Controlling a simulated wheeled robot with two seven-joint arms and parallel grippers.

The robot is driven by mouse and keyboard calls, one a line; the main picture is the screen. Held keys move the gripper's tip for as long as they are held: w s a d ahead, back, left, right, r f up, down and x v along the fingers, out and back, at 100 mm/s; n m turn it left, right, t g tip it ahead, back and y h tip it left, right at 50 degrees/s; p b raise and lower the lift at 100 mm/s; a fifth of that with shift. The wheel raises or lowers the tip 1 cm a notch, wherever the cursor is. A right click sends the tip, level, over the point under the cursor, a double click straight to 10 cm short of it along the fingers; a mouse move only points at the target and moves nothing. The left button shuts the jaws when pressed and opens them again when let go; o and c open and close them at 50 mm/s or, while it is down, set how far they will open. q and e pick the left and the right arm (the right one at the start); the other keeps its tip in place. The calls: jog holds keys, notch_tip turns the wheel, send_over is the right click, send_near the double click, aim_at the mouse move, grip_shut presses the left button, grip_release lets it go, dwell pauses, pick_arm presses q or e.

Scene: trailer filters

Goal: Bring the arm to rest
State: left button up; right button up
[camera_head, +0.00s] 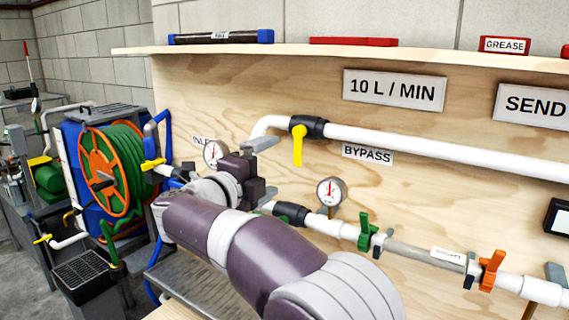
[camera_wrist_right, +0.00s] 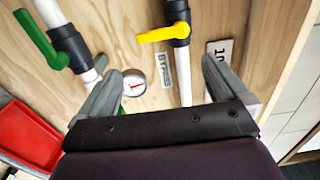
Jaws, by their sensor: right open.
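My right arm, purple and grey, reaches in from the bottom of the head view toward the plywood board. Its gripper (camera_head: 270,170) points at the board, in front of the pipework between the two gauges. In the right wrist view the two grey fingers stand wide apart, and the gripper (camera_wrist_right: 160,85) is open with nothing between the fingers but the board, a pipe and a gauge behind. Whether a finger touches the pipework is not clear. My left gripper is not in view.
A white bypass pipe (camera_head: 440,147) with a yellow-handled valve (camera_head: 298,145) crosses the board. A shelf (camera_head: 330,50) juts out above. A hose reel (camera_head: 108,172) stands left. A red tray (camera_wrist_right: 27,132) shows in the wrist view.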

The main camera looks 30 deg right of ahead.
jog(key=shift+v, duration=0.8)
jog(key=shift+d, duration=0.1)
